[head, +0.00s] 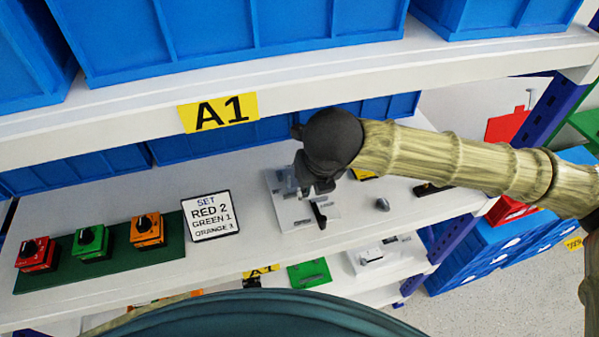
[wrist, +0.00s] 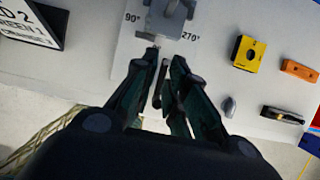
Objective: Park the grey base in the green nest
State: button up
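A grey block (wrist: 168,14), which looks like the grey base, sits on a white plate marked 90° and 270° (wrist: 130,45). In the head view, the plate (head: 279,186) lies on the shelf, partly hidden by my gripper (head: 318,195). In the wrist view, my gripper (wrist: 166,58) is on the near side of the block, its fingertips apart. A thin dark bar (wrist: 160,82) shows between the fingers; I cannot tell whether they touch it. A green plate (head: 309,274) on the lower shelf may be the green nest; I cannot confirm this.
Red (head: 37,254), green (head: 91,242) and orange (head: 147,230) switch boxes stand on a green mat (head: 105,268) at left, beside a sign (head: 207,216). A yellow block (wrist: 249,54), an orange piece (wrist: 299,70) and a small grey knob (wrist: 229,106) lie to the right. Blue bins (head: 230,35) fill the upper shelf.

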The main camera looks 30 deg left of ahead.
jog(key=p, duration=0.3)
send_over(291, 183)
jog(key=w+d, duration=0.1)
jog(key=d, duration=0.1)
jog(key=shift+p+x, duration=1.25)
jog(key=shift+x, duration=1.45)
jog(key=shift+w+a+r, duration=0.1)
jog(key=shift+a, duration=0.05)
jog(key=shift+c, duration=0.3)
grip_shut()
jog(key=shift+r, duration=0.1)
